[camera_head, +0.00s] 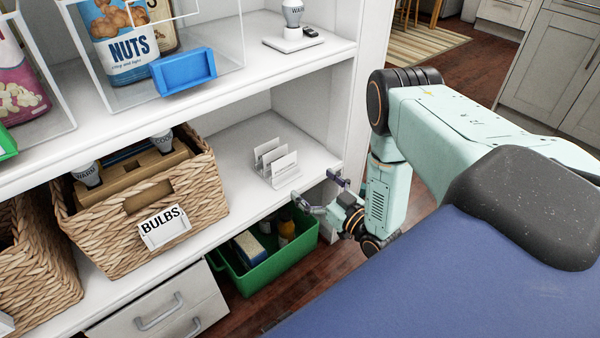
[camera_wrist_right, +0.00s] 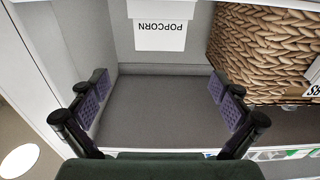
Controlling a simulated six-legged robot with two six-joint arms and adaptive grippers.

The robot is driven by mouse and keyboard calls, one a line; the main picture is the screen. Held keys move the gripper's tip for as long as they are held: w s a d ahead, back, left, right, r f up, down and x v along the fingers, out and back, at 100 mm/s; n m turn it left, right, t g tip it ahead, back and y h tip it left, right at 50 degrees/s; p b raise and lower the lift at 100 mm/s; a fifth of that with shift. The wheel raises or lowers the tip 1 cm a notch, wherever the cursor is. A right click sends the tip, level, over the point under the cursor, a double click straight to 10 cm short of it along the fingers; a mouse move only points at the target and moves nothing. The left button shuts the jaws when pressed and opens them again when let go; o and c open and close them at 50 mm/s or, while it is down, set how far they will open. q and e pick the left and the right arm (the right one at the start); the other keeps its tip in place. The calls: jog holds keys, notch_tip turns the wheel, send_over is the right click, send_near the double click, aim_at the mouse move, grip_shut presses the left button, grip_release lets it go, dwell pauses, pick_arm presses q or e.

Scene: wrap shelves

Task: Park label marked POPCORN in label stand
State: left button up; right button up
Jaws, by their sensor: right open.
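A white label stand (camera_head: 268,170) with several upright white cards stands on the middle shelf, right of the bulbs basket. The print on its cards is too small to read in the head view. In the right wrist view, a white label marked POPCORN (camera_wrist_right: 160,37) shows upside down at the top centre, against a white part; I cannot tell how it is held. My right gripper (camera_head: 315,187) is open and empty at the shelf's front edge, in front of and below the stand. Its two spread fingers also show in the right wrist view (camera_wrist_right: 160,92). My left gripper is out of view.
A wicker basket marked BULBS (camera_head: 195,205) stands left of the stand. A green crate (camera_head: 290,258) with several items sits below the shelf. The shelf's right side panel (camera_head: 370,45) is near my right arm. Bare shelf (camera_head: 232,135) lies behind the stand.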

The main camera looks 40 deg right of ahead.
aim_at(285, 158)
jog(key=shift+s, duration=1.1)
jog(key=shift+w, duration=0.1)
jog(key=w, duration=0.8)
jog(key=w+a, duration=0.1)
jog(key=w, duration=0.3)
jog(key=shift+r, duration=0.1)
jog(key=shift+s+d+r+p, duration=0.1)
jog(key=shift+r+p, duration=0.3)
jog(key=shift+f, duration=0.1)
